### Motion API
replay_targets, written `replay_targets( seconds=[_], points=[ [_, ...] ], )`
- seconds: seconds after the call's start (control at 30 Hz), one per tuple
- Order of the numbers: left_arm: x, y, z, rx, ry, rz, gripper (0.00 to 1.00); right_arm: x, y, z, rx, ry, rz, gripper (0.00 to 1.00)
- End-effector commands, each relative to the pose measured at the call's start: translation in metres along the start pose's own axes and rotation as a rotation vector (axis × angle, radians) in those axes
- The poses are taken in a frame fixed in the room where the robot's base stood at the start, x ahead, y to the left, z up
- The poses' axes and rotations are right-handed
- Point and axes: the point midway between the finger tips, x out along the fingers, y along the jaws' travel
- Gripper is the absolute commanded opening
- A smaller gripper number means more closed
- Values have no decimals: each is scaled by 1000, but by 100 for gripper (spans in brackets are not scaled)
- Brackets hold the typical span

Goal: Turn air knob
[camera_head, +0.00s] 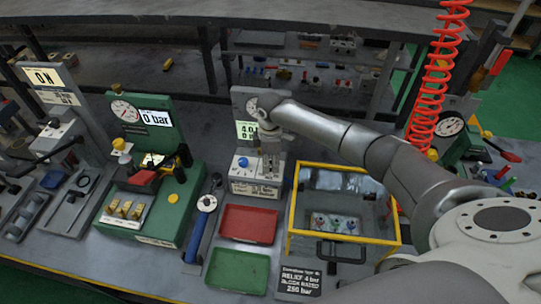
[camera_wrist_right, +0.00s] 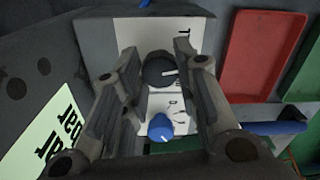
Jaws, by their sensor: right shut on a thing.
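A grey-white valve block (camera_head: 256,187) stands in the middle of the bench. It carries a blue knob (camera_head: 243,162), also seen in the right wrist view (camera_wrist_right: 160,127), and a black knob (camera_wrist_right: 160,69) with a white mark. My right gripper (camera_head: 269,170) reaches down over the block from the right. In the right wrist view its fingertips (camera_wrist_right: 166,73) are on either side of the black knob, shut on it. The blue knob lies apart, nearer the camera. The gripper hides the black knob in the head view. My left gripper is not in view.
A lit display (camera_head: 246,130) stands behind the block. A red tray (camera_head: 248,224) and a green tray (camera_head: 238,271) lie in front. A yellow-framed case (camera_head: 343,237) is close on the right. A blue-handled tool (camera_head: 201,225) and a green valve stand (camera_head: 166,213) are left.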

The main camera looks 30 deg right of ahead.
Motion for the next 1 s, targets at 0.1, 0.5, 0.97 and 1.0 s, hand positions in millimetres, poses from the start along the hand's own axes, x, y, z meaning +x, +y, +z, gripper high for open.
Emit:
replay_targets(
  seconds=[0.1, 0.5, 0.97, 1.0],
  points=[
    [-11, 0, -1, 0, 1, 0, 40, -4, 0, 0, 71, 1, 0, 4],
    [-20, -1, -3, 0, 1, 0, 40, -1, 1, 0, 193, 1, 2, 4],
    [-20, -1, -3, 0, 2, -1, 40, -1, 1, 0, 199, 2, 3, 33],
    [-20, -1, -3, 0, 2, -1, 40, -1, 1, 0, 199, 2, 3, 39]
  ],
)
